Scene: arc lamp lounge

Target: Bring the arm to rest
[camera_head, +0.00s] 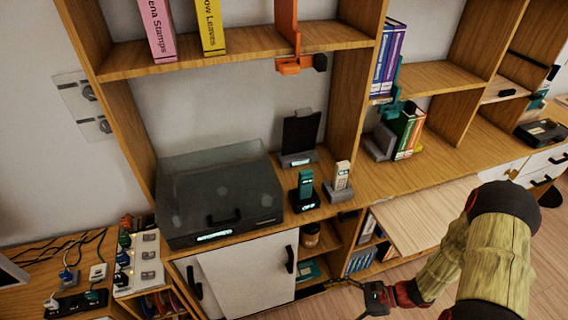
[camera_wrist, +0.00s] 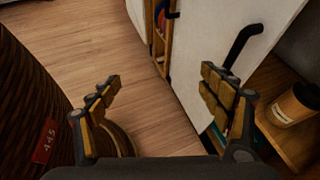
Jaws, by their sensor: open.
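My gripper (camera_wrist: 158,90) is open and empty in the wrist view, its two padded fingers spread above the wood floor (camera_wrist: 95,50). The white cabinet door (camera_wrist: 205,40) with a dark handle (camera_wrist: 242,45) lies beyond the right finger; I see no contact. In the head view my arm (camera_head: 488,265) reaches in from the lower right, bent, with its wrist low in front of the shelf unit. The fingers themselves are hard to make out there.
A dark lidded box (camera_head: 215,195) and two handsets stand on the counter. A wooden board (camera_head: 425,215) juts out near my arm. In the wrist view, a brown woven surface (camera_wrist: 30,90) is close on the left and a cup (camera_wrist: 294,104) sits on a shelf at right.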

